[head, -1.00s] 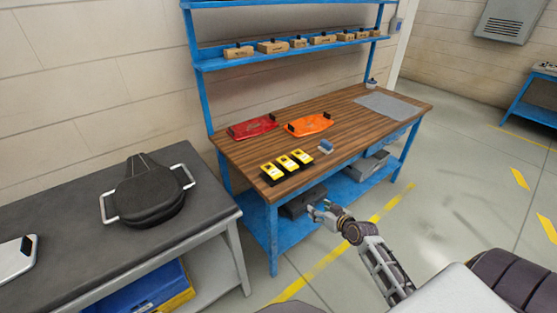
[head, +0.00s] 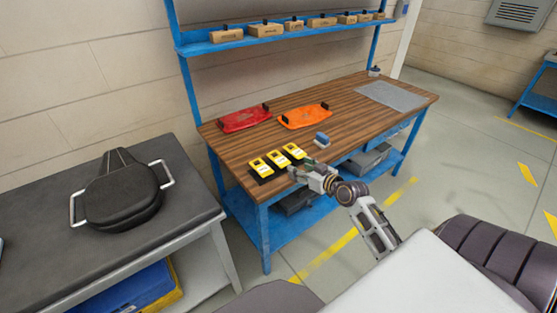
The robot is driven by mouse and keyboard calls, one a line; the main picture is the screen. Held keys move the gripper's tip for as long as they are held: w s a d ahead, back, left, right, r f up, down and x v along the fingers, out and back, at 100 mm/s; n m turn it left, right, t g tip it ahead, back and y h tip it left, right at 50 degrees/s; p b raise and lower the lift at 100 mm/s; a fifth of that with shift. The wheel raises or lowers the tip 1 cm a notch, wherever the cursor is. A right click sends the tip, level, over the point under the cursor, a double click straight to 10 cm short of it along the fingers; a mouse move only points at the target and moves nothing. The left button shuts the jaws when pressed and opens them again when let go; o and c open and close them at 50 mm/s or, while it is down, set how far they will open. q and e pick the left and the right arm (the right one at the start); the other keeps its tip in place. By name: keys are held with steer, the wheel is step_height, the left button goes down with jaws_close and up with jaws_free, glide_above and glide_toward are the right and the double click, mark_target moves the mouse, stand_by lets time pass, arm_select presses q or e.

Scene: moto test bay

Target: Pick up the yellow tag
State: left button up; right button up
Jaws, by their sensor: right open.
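Three yellow tags (head: 278,159) with black parts stand in a row near the front left edge of the wooden workbench (head: 345,108). They look alike, and which one the task means cannot be told. My left gripper is not in view.
Behind the tags lie a red tray (head: 245,119) and an orange tray (head: 304,117). A small blue block (head: 322,140) is right of the tags. A grey mat (head: 391,95) lies at the bench's right. A dark table with a black case (head: 122,192) stands left.

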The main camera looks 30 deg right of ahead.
mark_target(279, 159)
steer(key=shift+x, duration=4.1)
steer(key=shift+w+f, duration=0.15)
steer(key=shift+w, duration=0.05)
steer(key=shift+x, duration=2.6)
steer(key=shift+a+f, duration=0.1)
steer(key=c, duration=0.6)
